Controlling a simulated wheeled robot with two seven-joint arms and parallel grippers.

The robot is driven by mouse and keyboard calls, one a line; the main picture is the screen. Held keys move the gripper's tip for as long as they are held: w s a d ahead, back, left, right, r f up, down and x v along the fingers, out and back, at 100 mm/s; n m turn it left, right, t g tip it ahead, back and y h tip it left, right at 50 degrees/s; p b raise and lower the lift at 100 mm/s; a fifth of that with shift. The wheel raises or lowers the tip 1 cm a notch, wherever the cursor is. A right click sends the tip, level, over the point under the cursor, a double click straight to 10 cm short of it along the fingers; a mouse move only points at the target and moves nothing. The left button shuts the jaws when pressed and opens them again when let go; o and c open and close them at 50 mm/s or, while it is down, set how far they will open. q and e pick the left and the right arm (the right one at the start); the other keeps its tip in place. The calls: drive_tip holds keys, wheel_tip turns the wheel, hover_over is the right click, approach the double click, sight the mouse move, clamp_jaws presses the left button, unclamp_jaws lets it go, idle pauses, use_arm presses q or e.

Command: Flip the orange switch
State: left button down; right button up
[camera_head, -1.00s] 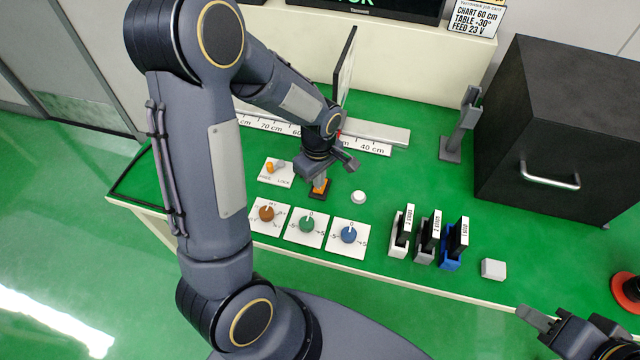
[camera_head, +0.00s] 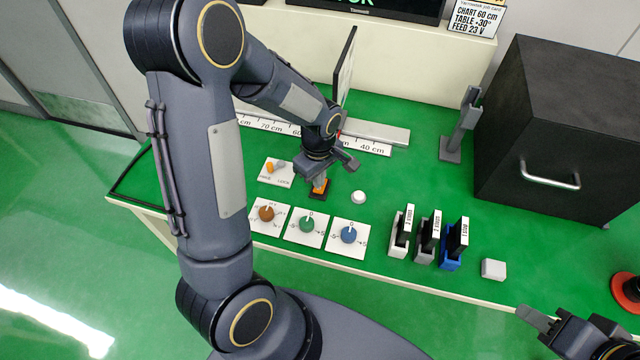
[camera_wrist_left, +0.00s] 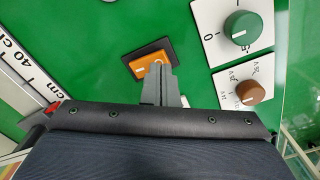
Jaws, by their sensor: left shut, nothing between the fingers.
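The orange switch (camera_head: 319,187) is a small orange rocker in a black frame on the green tabletop, under my left gripper in the head view. In the left wrist view the orange switch (camera_wrist_left: 144,65) shows a white line and part of a round mark; its near part is hidden by the fingertips. My left gripper (camera_head: 322,179) is shut and empty, pointing down, its tips (camera_wrist_left: 157,68) over or against the switch's edge; I cannot tell whether they touch. My right gripper (camera_head: 563,318) is at the lower right, away from the switch, its fingers apart.
Brown (camera_head: 266,213), green (camera_head: 307,223) and blue (camera_head: 349,234) knobs sit in front. A lever plate (camera_head: 276,171) is left, a white button (camera_head: 358,197) right. A ruler (camera_head: 375,147) lies behind. Labelled holders (camera_head: 424,250) and a black cabinet (camera_head: 545,130) stand right.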

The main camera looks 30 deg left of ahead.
use_arm(q)
drive_tip(key=shift+f+b, duration=0.9)
drive_tip(key=shift+f, duration=0.1)
idle(0.7)
drive_tip(key=shift+r, duration=0.1)
drive_tip(key=shift+r+p, duration=2.75)
drive_tip(key=shift+r, duration=0.75)
drive_tip(key=s+d+r+m+t+h, duration=0.2)
drive_tip(key=s+r+m, duration=0.4)
drive_tip(key=s+r, duration=0.2)
drive_tip(key=s+d+r+m+t+h, duration=0.1)
drive_tip(key=s+d+r+m+t, duration=0.1)
drive_tip(key=s+r+m, duration=0.4)
drive_tip(key=s+r+t, duration=0.1)
drive_tip(key=s, duration=0.2)
drive_tip(key=shift+r+m+t+h, duration=0.3)
drive_tip(key=shift+r+m+h, duration=0.05)
drive_tip(key=shift+m+h, duration=0.05)
